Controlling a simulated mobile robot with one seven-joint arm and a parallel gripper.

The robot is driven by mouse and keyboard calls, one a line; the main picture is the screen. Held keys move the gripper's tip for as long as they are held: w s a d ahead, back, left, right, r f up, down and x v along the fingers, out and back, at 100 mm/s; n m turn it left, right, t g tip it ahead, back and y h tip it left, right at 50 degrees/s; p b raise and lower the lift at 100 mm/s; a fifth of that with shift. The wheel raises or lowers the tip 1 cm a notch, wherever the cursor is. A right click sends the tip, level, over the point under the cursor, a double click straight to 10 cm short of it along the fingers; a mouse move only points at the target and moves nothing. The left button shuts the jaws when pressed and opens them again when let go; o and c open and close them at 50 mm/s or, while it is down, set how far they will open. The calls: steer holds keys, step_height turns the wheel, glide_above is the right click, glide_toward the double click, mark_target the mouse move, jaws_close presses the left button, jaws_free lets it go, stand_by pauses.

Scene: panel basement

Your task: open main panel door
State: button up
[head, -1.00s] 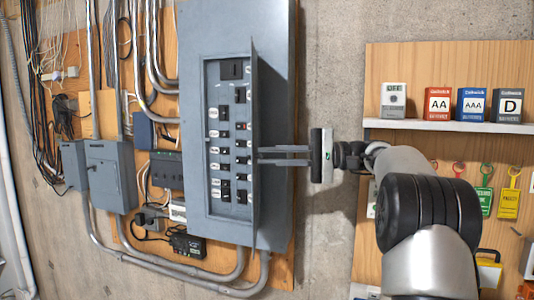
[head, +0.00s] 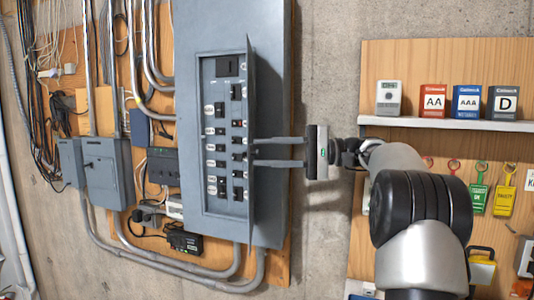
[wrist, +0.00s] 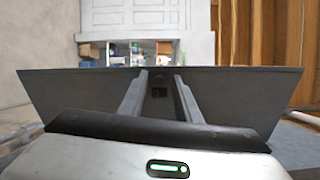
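The grey main panel door (head: 251,150) stands swung out from the panel box (head: 200,68), seen nearly edge-on in the head view. The breakers inside are exposed. My gripper (head: 256,151) is on the right side of the door, fingers pointing at its face, with a gap between them. In the wrist view the door (wrist: 70,90) spans the picture as a dark plate. Whether the fingertips touch the door I cannot tell.
Grey boxes (head: 105,170) and conduits (head: 155,260) are on the wall at left. A wooden board with a shelf (head: 450,124) holding battery boxes stands behind my arm at right. Bare concrete wall (head: 330,80) lies between panel and board.

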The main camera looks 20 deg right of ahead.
steer(key=v, duration=1.2)
